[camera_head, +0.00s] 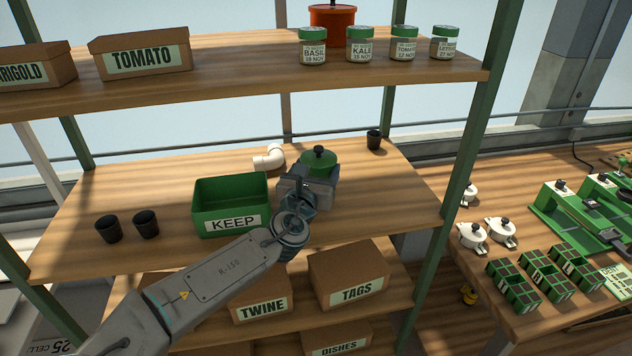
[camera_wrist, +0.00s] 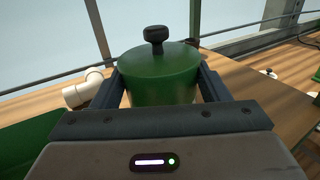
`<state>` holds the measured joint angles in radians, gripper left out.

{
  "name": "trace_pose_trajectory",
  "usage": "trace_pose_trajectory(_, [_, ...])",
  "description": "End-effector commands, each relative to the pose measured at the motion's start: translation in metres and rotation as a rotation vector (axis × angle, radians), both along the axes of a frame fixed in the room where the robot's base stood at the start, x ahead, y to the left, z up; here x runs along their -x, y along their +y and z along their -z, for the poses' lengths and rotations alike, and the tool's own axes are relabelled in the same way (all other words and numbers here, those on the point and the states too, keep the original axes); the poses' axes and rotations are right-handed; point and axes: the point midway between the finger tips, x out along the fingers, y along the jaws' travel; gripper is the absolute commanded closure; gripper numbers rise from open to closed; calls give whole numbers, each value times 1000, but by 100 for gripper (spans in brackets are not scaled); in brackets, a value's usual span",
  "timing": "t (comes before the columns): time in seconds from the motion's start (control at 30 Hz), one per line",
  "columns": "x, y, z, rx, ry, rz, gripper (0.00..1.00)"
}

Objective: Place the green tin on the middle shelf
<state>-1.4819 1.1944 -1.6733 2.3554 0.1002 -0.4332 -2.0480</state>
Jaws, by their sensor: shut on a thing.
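The green tin (camera_head: 319,160) has a black knob on its lid and is at the middle shelf (camera_head: 370,210), right of the green KEEP bin. My gripper (camera_head: 308,180) reaches over the shelf from the front and is shut on the tin. In the wrist view the tin (camera_wrist: 160,75) stands upright between the two dark fingers (camera_wrist: 160,92). The tin's lower part is hidden by my gripper, so I cannot tell whether its base touches the shelf.
The green KEEP bin (camera_head: 205,221) is just left of my gripper. A white pipe elbow (camera_head: 268,157) lies behind. Black cups stand at the left (camera_head: 108,229) and back right (camera_head: 374,140). The shelf's right front is clear. The upper shelf (camera_head: 240,86) is above, and a green post (camera_head: 463,130) stands at right.

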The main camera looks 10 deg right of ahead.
Motion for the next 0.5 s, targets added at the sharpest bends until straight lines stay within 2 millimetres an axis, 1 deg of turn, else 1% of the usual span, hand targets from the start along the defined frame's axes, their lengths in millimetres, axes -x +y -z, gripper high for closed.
trace_pose_trajectory(0.03, [0,0,8,3,1,1,100])
trace_pose_trajectory(0.1, [0,-1,19,2,2,2,100])
trace_pose_trajectory(0.2, [1,0,29,1,0,1,100])
trace_pose_trajectory(0.5, [0,0,32,0,-1,0,100])
